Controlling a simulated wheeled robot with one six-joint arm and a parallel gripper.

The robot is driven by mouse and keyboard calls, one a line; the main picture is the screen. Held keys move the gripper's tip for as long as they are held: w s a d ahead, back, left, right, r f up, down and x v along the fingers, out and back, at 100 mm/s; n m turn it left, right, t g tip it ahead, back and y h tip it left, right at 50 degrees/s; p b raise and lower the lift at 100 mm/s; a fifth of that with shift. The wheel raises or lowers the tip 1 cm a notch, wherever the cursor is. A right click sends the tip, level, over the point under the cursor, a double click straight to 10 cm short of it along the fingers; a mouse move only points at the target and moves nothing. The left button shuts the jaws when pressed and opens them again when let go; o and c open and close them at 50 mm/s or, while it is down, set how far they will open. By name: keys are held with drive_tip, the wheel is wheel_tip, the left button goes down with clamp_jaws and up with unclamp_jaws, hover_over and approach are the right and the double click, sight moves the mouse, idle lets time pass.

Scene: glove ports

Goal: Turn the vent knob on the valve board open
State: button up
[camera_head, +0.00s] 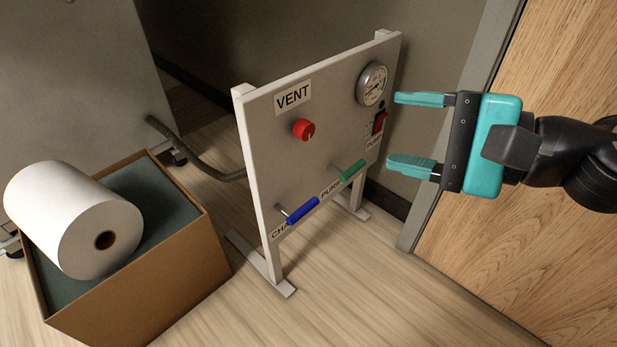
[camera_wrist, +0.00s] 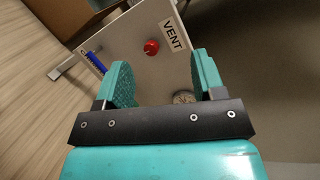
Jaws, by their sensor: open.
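The red vent knob (camera_head: 303,129) sits on the upper left of the grey valve board (camera_head: 325,150), under a VENT label (camera_head: 293,95). In the wrist view the knob (camera_wrist: 151,47) shows beyond the fingers, near the middle. My gripper (camera_head: 414,131) is open and empty, with teal fingers. It is to the right of the board in the head view, apart from the knob. In the wrist view its fingers (camera_wrist: 163,82) are spread, and the gauge (camera_wrist: 184,97) shows between them.
The board also carries a gauge (camera_head: 372,84), a red switch (camera_head: 380,122), a blue-handled lever (camera_head: 302,211) and a green-handled lever (camera_head: 352,170). A cardboard box (camera_head: 150,262) with a white roll (camera_head: 75,220) stands at left. A wooden door (camera_head: 530,240) is at right.

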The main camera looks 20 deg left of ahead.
drive_tip(key=w+f+m+t+y+b, duration=0.1)
drive_tip(key=w+f+m+t+b, duration=0.35)
drive_tip(key=f+m+b, duration=0.4)
drive_tip(key=n+p, duration=0.2)
drive_tip(key=p, duration=0.4)
approach(309, 133)
drive_tip(key=shift+m+g, duration=0.25)
drive_tip(key=shift+g, duration=0.1)
drive_tip(key=x, duration=1)
drive_tip(key=shift+w+a+r, duration=0.15)
drive_tip(key=shift+w, duration=0.05)
drive_tip(key=shift+c, duration=0.2)
drive_tip(key=c, duration=0.9)
